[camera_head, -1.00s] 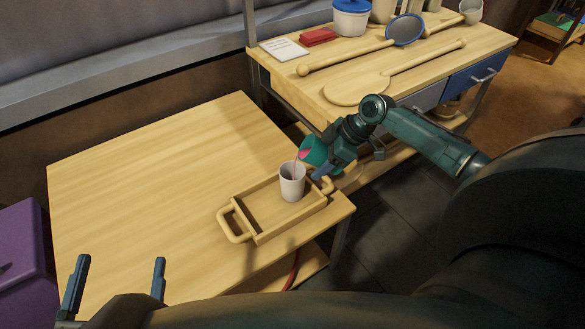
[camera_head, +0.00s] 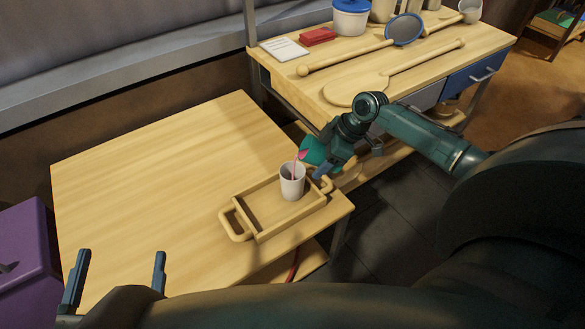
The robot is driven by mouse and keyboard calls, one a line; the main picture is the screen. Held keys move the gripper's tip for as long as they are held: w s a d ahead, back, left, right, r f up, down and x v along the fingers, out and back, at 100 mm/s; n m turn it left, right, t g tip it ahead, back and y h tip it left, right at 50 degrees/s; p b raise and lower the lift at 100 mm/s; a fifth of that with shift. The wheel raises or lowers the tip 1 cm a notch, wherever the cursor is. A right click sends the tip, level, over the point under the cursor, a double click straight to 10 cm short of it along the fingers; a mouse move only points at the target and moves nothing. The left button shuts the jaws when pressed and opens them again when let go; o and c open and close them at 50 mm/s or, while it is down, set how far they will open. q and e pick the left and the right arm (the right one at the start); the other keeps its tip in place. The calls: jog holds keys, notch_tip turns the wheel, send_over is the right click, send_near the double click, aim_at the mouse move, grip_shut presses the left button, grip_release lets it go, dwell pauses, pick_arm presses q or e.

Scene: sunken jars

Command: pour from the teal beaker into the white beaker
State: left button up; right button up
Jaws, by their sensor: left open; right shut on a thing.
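The white beaker (camera_head: 292,184) stands upright in a wooden tray (camera_head: 258,236) on the near table. The teal beaker (camera_head: 314,151) is tilted steeply with its mouth toward the white beaker, above and just right of its rim. A thin pink stream runs from its lip down into the white beaker. My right gripper (camera_head: 325,163) is shut on the teal beaker; its fingers are partly hidden by the wrist. My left gripper (camera_head: 117,272) is open and empty at the lower left, over the table's near edge. The level inside the white beaker cannot be made out.
The left part of the wooden table (camera_head: 150,180) is clear. A purple bin (camera_head: 25,260) stands at the left. A second bench holds a sieve (camera_head: 403,29), a round paddle board (camera_head: 355,92), a red block (camera_head: 317,36) and a blue-lidded jar (camera_head: 351,17).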

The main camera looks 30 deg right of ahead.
jog(key=shift+r+g+h+p, duration=0.8)
jog(key=shift+h+p, duration=0.5)
jog(key=shift+p, duration=1.5)
dwell(0.7)
jog(key=shift+r+g+h+p, duration=0.45)
jog(key=shift+h+p, duration=0.25)
jog(key=shift+p, duration=0.45)
jog(key=shift+f, duration=0.1)
dwell(0.8)
